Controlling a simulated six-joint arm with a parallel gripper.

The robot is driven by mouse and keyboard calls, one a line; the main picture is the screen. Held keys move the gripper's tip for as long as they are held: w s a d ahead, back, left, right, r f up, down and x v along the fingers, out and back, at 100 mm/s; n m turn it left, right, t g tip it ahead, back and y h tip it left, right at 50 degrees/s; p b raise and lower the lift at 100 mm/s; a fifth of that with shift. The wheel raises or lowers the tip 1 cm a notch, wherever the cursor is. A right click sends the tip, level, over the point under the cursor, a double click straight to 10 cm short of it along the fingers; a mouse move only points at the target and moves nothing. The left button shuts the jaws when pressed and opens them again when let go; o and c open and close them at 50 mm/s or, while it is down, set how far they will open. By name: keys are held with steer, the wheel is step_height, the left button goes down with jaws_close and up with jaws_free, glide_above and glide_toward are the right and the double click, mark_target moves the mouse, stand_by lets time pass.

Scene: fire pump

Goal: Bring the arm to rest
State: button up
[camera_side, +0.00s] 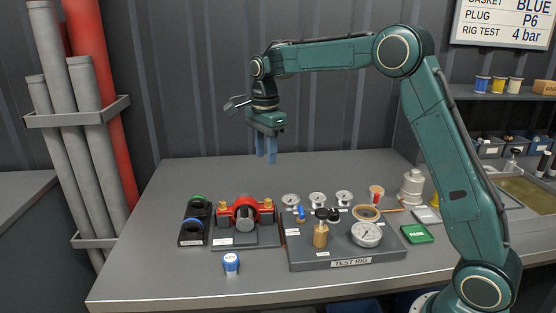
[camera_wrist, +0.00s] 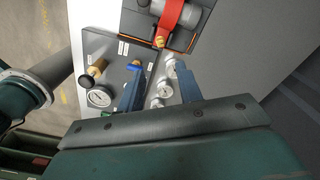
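My gripper (camera_side: 266,148) hangs high above the back part of the bench (camera_side: 200,172), fingers pointing down. Its two blue fingers stand apart with nothing between them. In the wrist view the fingers of my gripper (camera_wrist: 160,92) also show apart and empty. Below and in front of it are the red pump (camera_side: 246,209) on its dark stand and the grey test rig board (camera_side: 300,256). My gripper touches nothing. In the wrist view the red pump (camera_wrist: 178,14) is at the top and the test rig board (camera_wrist: 98,44) lies beyond the left finger.
A dark tray (camera_side: 195,220) holds green and blue rings. A blue-capped jar (camera_side: 231,263) stands at the front. The rig carries a brass fitting (camera_side: 321,236) and a gauge (camera_side: 366,234). A green PASS block (camera_side: 416,234) lies right. Pipes (camera_side: 75,130) stand left. The back left bench is clear.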

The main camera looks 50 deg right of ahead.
steer(key=shift+r, duration=0.15)
steer(key=s+a+r+n+t, duration=0.1)
steer(key=s+a+r+n, duration=0.1)
steer(key=s+r+n, duration=0.45)
steer(key=s+a+r+n+t, duration=0.1)
steer(key=s+a+n+t, duration=0.15)
steer(key=s, duration=0.65)
steer(key=s+a+f+n+t, duration=0.1)
steer(key=s+f+n, duration=0.1)
steer(key=s+n, duration=0.4)
steer(key=s+a+f+n+t, duration=0.1)
steer(key=s+n, duration=0.4)
steer(key=s, duration=0.6)
steer(key=shift+s+f+n, duration=0.15)
steer(key=shift+f+n, duration=0.25)
steer(key=shift+f, duration=0.35)
